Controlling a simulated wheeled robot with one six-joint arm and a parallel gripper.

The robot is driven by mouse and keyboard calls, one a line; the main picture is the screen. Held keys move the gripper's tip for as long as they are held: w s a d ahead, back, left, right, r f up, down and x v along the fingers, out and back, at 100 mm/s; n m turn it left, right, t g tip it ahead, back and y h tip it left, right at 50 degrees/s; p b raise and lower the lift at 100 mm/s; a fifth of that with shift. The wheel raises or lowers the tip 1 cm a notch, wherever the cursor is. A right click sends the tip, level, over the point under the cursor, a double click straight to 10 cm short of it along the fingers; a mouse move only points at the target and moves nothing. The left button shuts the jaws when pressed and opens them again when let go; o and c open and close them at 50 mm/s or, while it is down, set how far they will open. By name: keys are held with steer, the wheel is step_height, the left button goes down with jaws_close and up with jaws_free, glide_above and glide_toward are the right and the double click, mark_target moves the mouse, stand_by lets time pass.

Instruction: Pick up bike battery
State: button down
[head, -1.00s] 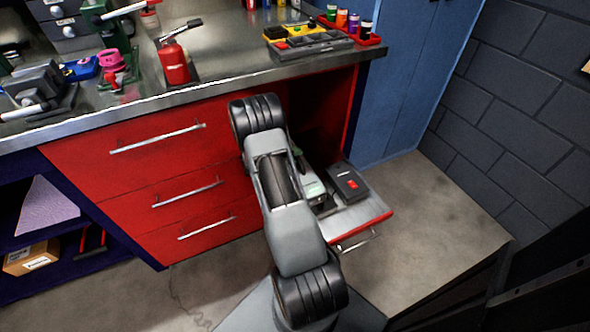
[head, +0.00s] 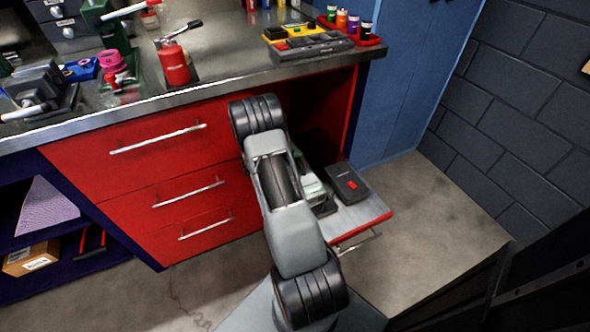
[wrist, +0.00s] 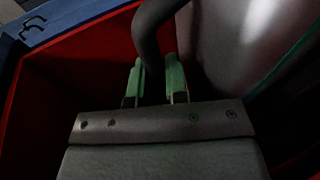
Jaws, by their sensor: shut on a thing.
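In the wrist view my gripper (wrist: 157,66) has two green fingers on either side of a dark curved bar (wrist: 150,28) that looks like a handle. It is shut on this bar. Whether the bar belongs to the bike battery cannot be told, as its lower part is hidden behind the fingers and gripper body. A pale green and grey piece (head: 312,190) shows just left of the box. My arm hides most of the gripper there.
A red wall (wrist: 45,92) rises close on the left in the wrist view, and a large grey surface (wrist: 232,42) stands close on the right. Open floor (head: 440,215) lies right of the drawer.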

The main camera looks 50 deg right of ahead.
stand_by(0.8)
steer(key=shift+w+r, duration=0.1)
steer(key=shift+r, duration=0.1)
steer(key=shift+r, duration=0.1)
